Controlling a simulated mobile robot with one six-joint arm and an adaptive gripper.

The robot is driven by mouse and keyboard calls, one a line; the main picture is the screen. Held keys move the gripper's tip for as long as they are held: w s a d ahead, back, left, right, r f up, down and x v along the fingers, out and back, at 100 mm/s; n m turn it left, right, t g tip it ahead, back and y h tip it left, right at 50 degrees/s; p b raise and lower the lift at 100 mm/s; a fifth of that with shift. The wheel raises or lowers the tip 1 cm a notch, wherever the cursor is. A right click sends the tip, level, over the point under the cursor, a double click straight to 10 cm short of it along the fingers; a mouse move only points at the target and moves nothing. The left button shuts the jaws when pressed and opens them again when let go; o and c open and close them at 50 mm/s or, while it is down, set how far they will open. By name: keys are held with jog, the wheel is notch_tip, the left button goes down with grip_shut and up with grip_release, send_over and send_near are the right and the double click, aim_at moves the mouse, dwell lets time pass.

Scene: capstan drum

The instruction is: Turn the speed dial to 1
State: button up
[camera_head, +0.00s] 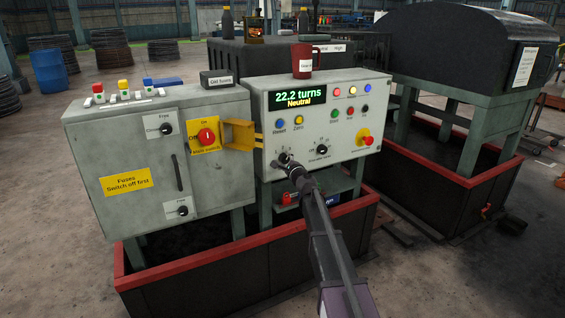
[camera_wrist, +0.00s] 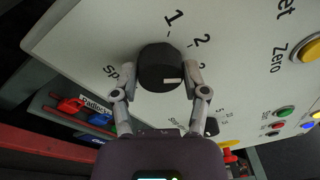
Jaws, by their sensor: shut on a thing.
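The speed dial is a round black knob (camera_wrist: 160,62) on the pale panel, with a white pointer mark on its lower right side in the wrist view. The mark faces right, away from the printed 1 (camera_wrist: 173,18); the number it points to is hard to read behind a finger. The 2 (camera_wrist: 203,40) is printed to the right of the 1. My gripper (camera_wrist: 161,76) is shut on the knob, one finger on each side. In the head view the dial (camera_head: 284,157) is at the panel's lower left, partly hidden by my gripper (camera_head: 291,165).
The panel display (camera_head: 298,97) reads 22.2 turns, Neutral. Blue Reset (camera_head: 281,124) and yellow Zero (camera_head: 299,121) buttons sit above the dial. Another black knob (camera_head: 321,149) and a red emergency button (camera_head: 366,140) are to the right. A yellow bracket (camera_head: 238,133) juts out left.

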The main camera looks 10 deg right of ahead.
jog(key=n, duration=0.5)
jog(key=shift+w+d+f+b, duration=0.1)
jog(key=shift+d+b, duration=0.05)
jog(key=shift+b, duration=0.25)
jog(key=n, duration=0.4)
jog(key=shift+t+y, duration=0.3)
jog(key=shift+y, duration=0.1)
jog(key=n+y, duration=0.1)
jog(key=n, duration=0.5)
jog(key=shift+w+b, duration=0.1)
jog(key=shift+b, duration=0.2)
jog(key=shift+n, duration=1.4)
jog(key=o, duration=1.2)
jog(key=shift+c, duration=0.2)
